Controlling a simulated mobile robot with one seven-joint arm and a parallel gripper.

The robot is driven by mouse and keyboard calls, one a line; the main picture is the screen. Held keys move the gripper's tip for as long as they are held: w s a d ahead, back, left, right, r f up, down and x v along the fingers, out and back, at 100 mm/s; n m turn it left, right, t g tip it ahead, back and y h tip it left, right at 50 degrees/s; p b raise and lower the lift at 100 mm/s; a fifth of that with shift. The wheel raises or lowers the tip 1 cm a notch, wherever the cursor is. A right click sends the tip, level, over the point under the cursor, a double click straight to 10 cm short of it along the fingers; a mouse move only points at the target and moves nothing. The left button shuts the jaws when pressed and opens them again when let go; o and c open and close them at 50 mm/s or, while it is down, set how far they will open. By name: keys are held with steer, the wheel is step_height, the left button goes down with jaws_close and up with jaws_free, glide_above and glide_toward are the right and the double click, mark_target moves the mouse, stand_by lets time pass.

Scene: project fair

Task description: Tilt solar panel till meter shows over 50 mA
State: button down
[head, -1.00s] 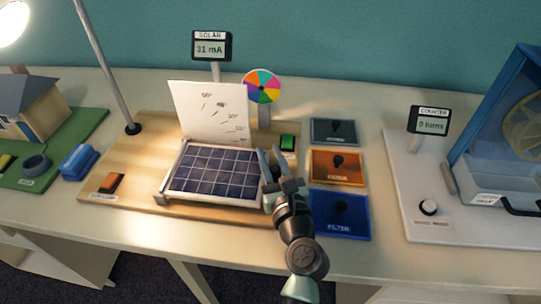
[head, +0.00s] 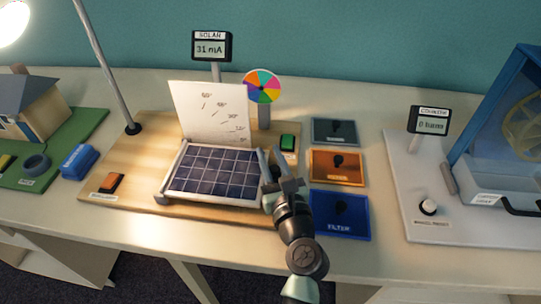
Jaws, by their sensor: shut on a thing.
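The solar panel (head: 213,172) is a dark blue gridded plate in a light frame on a wooden board. It lies at a low tilt in front of a white angle scale card (head: 208,110). The solar meter (head: 211,47) behind the board reads 31 mA. My gripper (head: 270,170) is at the panel's right edge, shut on that edge or its side rail; the fingers partly hide the exact contact.
A lamp pole (head: 103,65) stands left of the card, its bright head at upper left. An orange switch (head: 111,183), green switch (head: 287,142) and colour wheel (head: 262,87) are on the board. Several filter tiles, including an orange one (head: 323,166), lie at right.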

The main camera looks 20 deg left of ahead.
step_height(320, 180, up, 2)
steer(key=p, duration=0.3)
steer(key=shift+a+n, duration=0.1)
steer(key=shift+n, duration=0.2)
steer(key=r+p, duration=0.1)
steer(key=p, duration=0.1)
steer(key=r+n+p, duration=0.1)
steer(key=p, duration=0.2)
steer(key=shift+s+a+r+h, duration=0.2)
steer(key=shift+a+r+h, duration=0.2)
steer(key=r+n+p, duration=0.1)
steer(key=p, duration=0.1)
steer(key=a+r+p, duration=0.1)
steer(key=p, duration=0.2)
steer(key=a+r+n+g+p, duration=0.1)
steer(key=p, duration=0.2)
steer(key=shift+s+a+r+n+h, duration=0.1)
steer(key=shift+s+r+n+h, duration=0.2)
steer(key=shift+r+h, duration=0.1)
steer(key=shift+f, duration=0.1)
steer(key=c, duration=0.7)
jaws_free()
steer(key=shift+o, duration=0.2)
